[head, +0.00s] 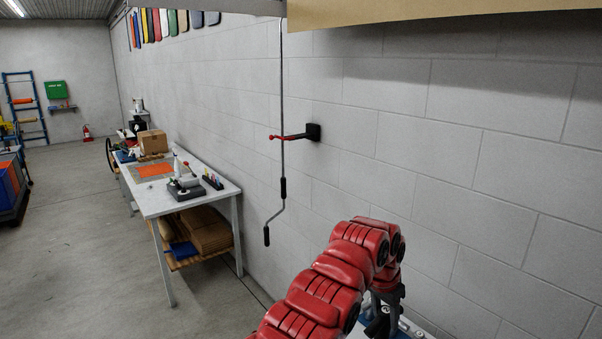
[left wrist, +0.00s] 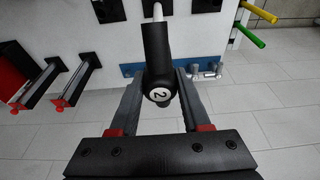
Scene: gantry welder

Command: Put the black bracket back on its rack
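In the left wrist view my left gripper (left wrist: 161,76) has a finger on each side of a black cylindrical piece (left wrist: 157,48). Its rounded near end carries a white disc marked "2", and a pale rod comes out of its far end. The fingers appear to touch its sides. I cannot tell whether this piece is the black bracket. In the head view the left gripper (head: 386,303) is partly hidden below my red arm. Black arms with red ends (left wrist: 75,80) stick out at the left of the wrist view. My right gripper is not in view.
A blue rail with grey pegs (left wrist: 205,72) lies just behind the fingers. Yellow (left wrist: 262,13) and green (left wrist: 250,36) bars stick out at the right. In the head view a crank rod (head: 283,110) hangs by a wall holder (head: 312,131). A workbench (head: 165,200) stands left.

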